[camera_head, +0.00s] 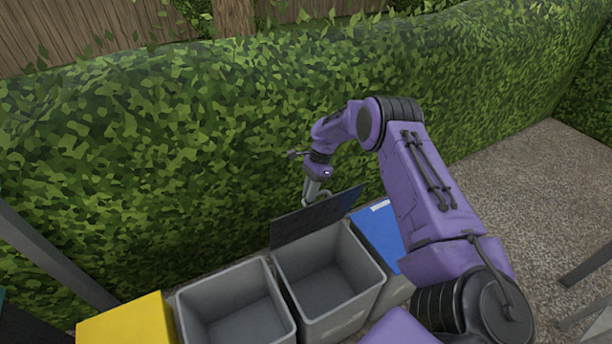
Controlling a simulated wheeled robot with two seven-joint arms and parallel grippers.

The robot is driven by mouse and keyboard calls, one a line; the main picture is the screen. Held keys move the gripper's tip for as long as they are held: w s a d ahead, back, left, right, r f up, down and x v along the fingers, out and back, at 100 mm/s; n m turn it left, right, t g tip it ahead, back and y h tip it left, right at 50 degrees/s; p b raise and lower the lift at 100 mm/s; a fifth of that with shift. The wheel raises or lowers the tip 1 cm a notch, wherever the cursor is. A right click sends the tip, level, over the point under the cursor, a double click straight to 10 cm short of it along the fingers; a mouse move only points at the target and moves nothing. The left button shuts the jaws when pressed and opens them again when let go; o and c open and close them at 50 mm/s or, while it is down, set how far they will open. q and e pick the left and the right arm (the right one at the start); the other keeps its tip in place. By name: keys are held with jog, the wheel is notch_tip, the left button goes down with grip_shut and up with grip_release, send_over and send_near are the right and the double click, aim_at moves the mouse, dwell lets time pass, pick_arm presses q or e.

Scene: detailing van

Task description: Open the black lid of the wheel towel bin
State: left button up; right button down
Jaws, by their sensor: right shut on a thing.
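The wheel towel bin (361,294) is a grey, square-topped bin in the row at the bottom of the head view. Its black lid (300,224) stands raised at the bin's back edge, tilted up and leaning toward the hedge. The bin's inside shows and looks empty. My right gripper (313,197) is shut on the black lid near its upper edge, behind the bin's opening. The fingertips are small and partly hidden. My left gripper is out of view.
An open grey bin (184,318) stands just left of it, and a bin with a blue lid (376,238) stands right, partly behind my right arm. A yellow lid (126,322) is farther left. A leafy hedge (150,160) runs close behind; gravel (540,185) lies open at right.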

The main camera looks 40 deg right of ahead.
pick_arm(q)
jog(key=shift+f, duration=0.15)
pick_arm(e)
jog(key=shift+s+a+f, duration=0.1)
jog(key=shift+s+f, duration=0.2)
jog(key=shift+f, duration=0.3)
jog(key=c, duration=1.2)
grip_release()
jog(key=shift+w+f, duration=0.1)
jog(key=shift+o, duration=0.4)
jog(key=shift+w+d+f, duration=0.25)
jog(key=shift+w+f, duration=0.1)
jog(key=shift+w, duration=0.25)
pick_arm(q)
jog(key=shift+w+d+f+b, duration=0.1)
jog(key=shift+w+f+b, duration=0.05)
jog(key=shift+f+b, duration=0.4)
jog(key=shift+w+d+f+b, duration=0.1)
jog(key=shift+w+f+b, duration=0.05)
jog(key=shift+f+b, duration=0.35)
pick_arm(e)
jog(key=s+v, duration=0.1)
jog(key=v, duration=1)
jog(key=shift+w, duration=0.35)
